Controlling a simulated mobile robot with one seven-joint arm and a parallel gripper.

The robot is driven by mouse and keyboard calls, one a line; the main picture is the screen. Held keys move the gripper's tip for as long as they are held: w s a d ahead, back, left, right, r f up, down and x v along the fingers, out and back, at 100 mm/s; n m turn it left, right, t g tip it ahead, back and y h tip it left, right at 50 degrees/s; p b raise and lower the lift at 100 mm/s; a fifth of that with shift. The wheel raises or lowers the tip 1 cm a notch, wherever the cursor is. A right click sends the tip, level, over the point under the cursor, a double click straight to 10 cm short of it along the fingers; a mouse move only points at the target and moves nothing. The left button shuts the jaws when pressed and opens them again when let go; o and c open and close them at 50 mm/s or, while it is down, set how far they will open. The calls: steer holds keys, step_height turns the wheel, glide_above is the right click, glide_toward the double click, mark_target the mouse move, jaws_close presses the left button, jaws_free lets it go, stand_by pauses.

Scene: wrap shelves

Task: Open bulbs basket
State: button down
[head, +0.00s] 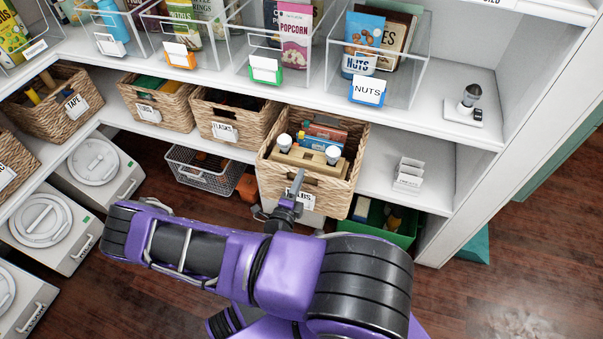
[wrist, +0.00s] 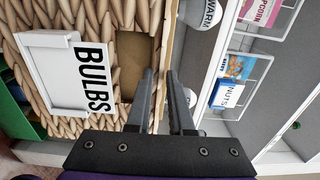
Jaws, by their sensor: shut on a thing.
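The bulbs basket (head: 336,197) is a woven wicker basket on the lower shelf, with its front standing out past the shelf edge and the neighbouring baskets. White-topped bulbs (head: 333,154) and small boxes (head: 325,134) show inside it. In the wrist view, its label (wrist: 93,78) reads BULBS, beside the handle hole (wrist: 132,50). My gripper (head: 297,182) is at the top of the basket's front. In the wrist view, my gripper's fingers (wrist: 160,78) are shut on the rim strip beside the handle hole. My arm partly hides the basket's lower front.
Clear bins, one labelled NUTS (head: 367,90), are on the shelf above. A green bin (head: 402,237) and a wire basket (head: 205,173) are below.

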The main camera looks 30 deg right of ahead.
stand_by(0.3)
steer(key=c, duration=0.8)
jaws_free()
steer(key=shift+s+a, duration=0.15)
steer(key=v, duration=1.7)
